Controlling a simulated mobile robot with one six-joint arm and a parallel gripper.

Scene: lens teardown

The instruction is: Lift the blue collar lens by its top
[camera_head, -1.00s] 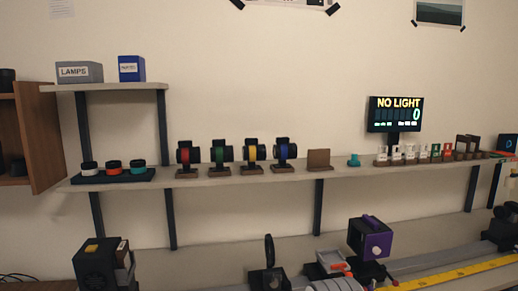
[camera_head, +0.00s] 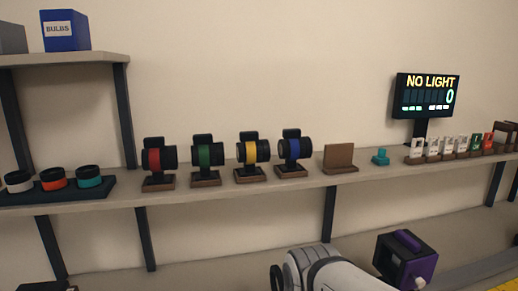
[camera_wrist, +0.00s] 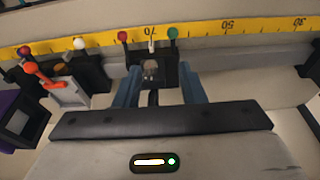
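The blue collar lens (camera_head: 293,148) is a black cylinder with a blue band. It stands on a brown base on the long shelf, at the right end of a row of similar lenses, in the head view. A black block forms its top. My gripper (camera_wrist: 154,75) shows in the wrist view with its two blue-grey fingers apart and nothing between them. It points down toward a bench with a yellow ruler, away from the lens. In the head view only my white arm shows at the bottom, below the shelf.
Lenses with red (camera_head: 154,159), green (camera_head: 204,155) and yellow (camera_head: 250,152) collars stand left of it. A brown block (camera_head: 339,158) and a teal piece (camera_head: 380,157) stand to its right. A NO LIGHT display (camera_head: 425,96) rises behind. A purple-black box (camera_head: 405,259) stands below the shelf.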

